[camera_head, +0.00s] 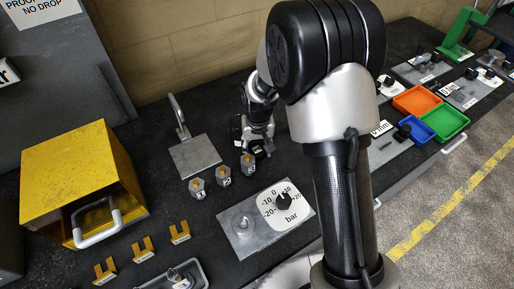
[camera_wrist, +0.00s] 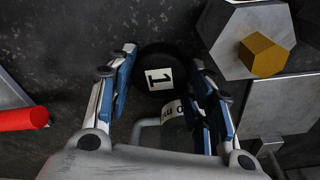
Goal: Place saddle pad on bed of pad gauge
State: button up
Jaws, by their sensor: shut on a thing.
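My gripper (camera_head: 258,150) points down over the bench, behind the hexagonal blocks. In the wrist view, its two fingers (camera_wrist: 163,85) are closed on the saddle pad (camera_wrist: 148,64), a dark round piece with a white label reading 1. A pale curved band with "mm" lettering shows just below the label, between the fingers. In the head view the pad is small and dark, mostly hidden by the gripper. A grey plate with an "mm" label (camera_head: 382,129) and dark pieces on it lies right of my arm; it may be the pad gauge. My arm partly hides it, and its bed cannot be told clearly.
Several hexagonal blocks with yellow tops (camera_head: 223,176) stand just in front of my gripper; one is close in the wrist view (camera_wrist: 245,35). A grey plate with an upright handle (camera_head: 195,155) is to the left. A bar gauge (camera_head: 285,203) lies in front. Orange (camera_head: 417,99) and green trays stand right.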

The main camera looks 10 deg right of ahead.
aim_at(258, 154)
jog(key=shift+f, duration=0.15)
jog(key=o, duration=1.2)
jog(key=shift+c, duration=0.2)
notch_tip(258, 154, up, 12)
jog(key=s+p, duration=0.1)
jog(key=p, duration=0.2)
jog(key=shift+s+r, duration=0.2)
